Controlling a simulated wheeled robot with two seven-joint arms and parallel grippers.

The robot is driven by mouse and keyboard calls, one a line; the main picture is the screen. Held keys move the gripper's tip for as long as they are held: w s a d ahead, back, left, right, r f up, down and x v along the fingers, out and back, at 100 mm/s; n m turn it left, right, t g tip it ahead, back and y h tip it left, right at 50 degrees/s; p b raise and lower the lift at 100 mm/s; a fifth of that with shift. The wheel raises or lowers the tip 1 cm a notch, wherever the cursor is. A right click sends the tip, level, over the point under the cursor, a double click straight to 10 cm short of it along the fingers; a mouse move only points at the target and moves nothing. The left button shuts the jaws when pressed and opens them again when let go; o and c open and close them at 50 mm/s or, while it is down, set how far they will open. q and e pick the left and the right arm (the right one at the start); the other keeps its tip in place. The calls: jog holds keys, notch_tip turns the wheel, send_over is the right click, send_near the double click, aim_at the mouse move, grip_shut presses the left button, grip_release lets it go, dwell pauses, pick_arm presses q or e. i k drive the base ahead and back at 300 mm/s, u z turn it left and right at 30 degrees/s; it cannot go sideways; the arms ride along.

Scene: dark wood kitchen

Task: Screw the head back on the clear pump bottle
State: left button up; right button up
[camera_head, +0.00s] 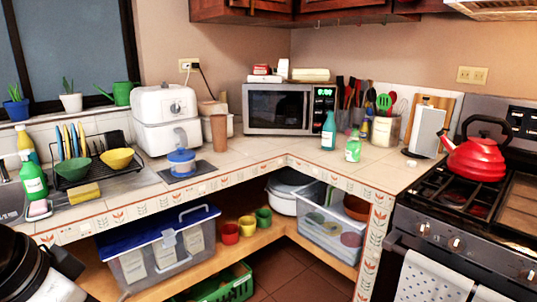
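A small, squat clear vessel with blue in it (181,163) stands on a dark square mat on the left counter, near its front edge. A greyish see-through piece (180,138) rises above it. It may be the clear pump bottle and its head, but it is too small to tell whether they are joined. A teal bottle (328,133) and a green bottle (353,149) stand upright near the counter corner. Neither of my grippers can be made out; a black and white part at the lower left shows no fingertips.
A brown cup (219,133) stands right of the vessel, with a white appliance (165,117) behind. A dish rack (90,165) and yellow sponge (84,193) lie left. A microwave (278,109) fills the corner. A red kettle (476,158) sits on the stove.

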aim_at(354, 146)
jog(key=z, duration=0.15)
jog(key=i, duration=1.65)
